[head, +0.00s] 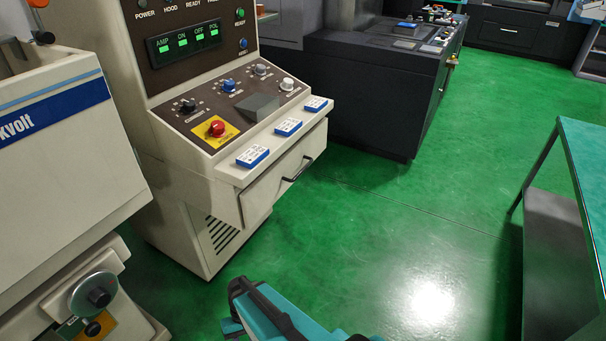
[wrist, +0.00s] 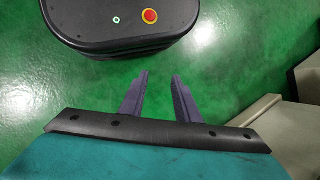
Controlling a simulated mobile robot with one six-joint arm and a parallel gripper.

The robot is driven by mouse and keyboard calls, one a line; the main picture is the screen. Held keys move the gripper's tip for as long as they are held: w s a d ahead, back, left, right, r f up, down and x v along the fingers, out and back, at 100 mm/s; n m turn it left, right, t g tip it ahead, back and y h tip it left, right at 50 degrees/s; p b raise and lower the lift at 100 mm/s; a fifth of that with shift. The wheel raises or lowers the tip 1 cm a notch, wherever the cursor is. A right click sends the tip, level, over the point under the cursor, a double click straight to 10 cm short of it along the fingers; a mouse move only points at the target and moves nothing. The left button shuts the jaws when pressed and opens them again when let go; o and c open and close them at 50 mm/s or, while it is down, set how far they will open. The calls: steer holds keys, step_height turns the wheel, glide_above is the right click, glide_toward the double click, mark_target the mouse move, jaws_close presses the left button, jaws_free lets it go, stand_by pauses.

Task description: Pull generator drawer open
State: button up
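The generator (head: 165,150) is a cream cabinet with a dark control panel, left of centre in the head view. Its drawer (head: 265,192) sits under the front ledge and has a dark bar handle (head: 298,170). The drawer front stands out beyond the vented lower cabinet; I cannot tell whether it is pulled out at all. My gripper (wrist: 160,74) is open and empty over green floor in the wrist view, its two fingers apart. In the head view my teal arm shows at the bottom, below and apart from the drawer; the fingers cannot be made out there.
A cream machine with a handwheel (head: 97,297) stands at the left. A dark machine (head: 365,90) stands behind the generator. A teal-topped table (head: 585,165) is at the right. Blue-and-white boxes (head: 288,127) lie on the generator's ledge. Green floor before the drawer is clear.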

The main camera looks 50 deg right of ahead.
steer(key=w+d+r+m+t+y+b, duration=0.1)
steer(key=w+d+r+m+t+y, duration=0.15)
steer(key=w+d, duration=0.35)
steer(key=w+d+r+m+t+y+b, duration=0.1)
steer(key=w+d+r+m+t+b, duration=0.15)
steer(key=w+d, duration=0.35)
steer(key=m+t+h+b, duration=0.3)
steer(key=m+t+b, duration=0.35)
steer(key=t, duration=0.75)
glide_toward(303, 169)
steer(key=s, duration=0.3)
steer(key=shift+s+d+r+p, duration=0.2)
steer(key=shift+s+d+p, duration=0.05)
steer(key=shift+d+p, duration=0.15)
steer(key=shift+w, duration=0.1)
steer(key=x, duration=0.7)
steer(key=p+x, duration=0.1)
steer(key=x, duration=0.5)
steer(key=shift+w+f, duration=0.3)
steer(key=shift+c, duration=0.5)
